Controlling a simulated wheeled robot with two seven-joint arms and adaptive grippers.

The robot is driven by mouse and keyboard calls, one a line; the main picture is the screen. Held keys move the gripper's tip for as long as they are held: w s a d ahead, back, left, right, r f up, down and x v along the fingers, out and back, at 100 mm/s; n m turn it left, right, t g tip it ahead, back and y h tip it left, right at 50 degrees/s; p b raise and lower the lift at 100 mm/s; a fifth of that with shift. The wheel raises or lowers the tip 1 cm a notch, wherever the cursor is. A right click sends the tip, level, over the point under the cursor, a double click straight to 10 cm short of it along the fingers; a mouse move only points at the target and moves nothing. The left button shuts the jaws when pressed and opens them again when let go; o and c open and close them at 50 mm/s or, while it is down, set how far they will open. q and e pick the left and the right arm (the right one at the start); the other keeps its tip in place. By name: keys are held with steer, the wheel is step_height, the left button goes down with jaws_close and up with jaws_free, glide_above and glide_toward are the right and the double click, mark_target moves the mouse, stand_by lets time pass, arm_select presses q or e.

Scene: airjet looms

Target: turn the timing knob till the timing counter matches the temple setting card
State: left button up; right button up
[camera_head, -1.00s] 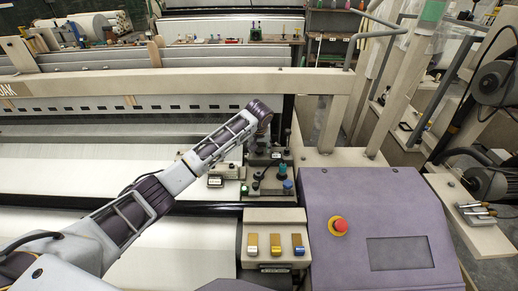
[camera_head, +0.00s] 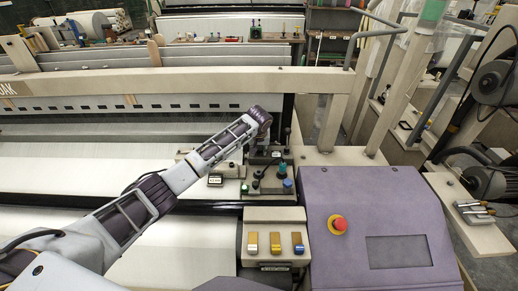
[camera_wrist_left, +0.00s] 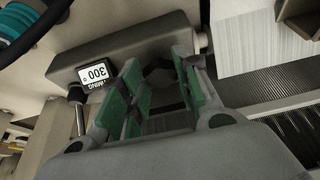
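The timing counter (camera_wrist_left: 93,73) shows in the left wrist view, upside down, on a grey box; it reads 300 with a degree mark. A dark round knob (camera_wrist_left: 158,73), apparently the timing knob, sits on the same box. My left gripper (camera_wrist_left: 157,65) has its green-padded fingers on either side of this knob; whether they press on it I cannot tell. In the head view my left gripper (camera_head: 262,152) points down at the loom's control block and hides the knob. A small dark-framed plate (camera_head: 215,181), possibly the setting card, is too small to read. My right gripper is out of view.
A teal-topped post (camera_head: 282,169) and a blue knob (camera_head: 288,184) stand just right of my gripper. A row of coloured switches (camera_head: 276,243) and a purple console with a red button (camera_head: 338,225) are nearer. A beige beam (camera_head: 170,84) runs behind.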

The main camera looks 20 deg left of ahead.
arm_select(q)
steer(key=c, duration=0.4)
steer(key=shift+o, duration=0.2)
steer(key=shift+m, duration=0.5)
steer(key=shift+a+m+h, duration=0.25)
steer(key=shift+m+h, duration=0.55)
steer(key=shift+m, duration=0.8)
steer(key=shift+a+m+h, duration=0.1)
steer(key=shift+m+h, duration=0.2)
steer(key=shift+m, duration=0.6)
steer(key=o, duration=1)
steer(key=shift+n, duration=0.5)
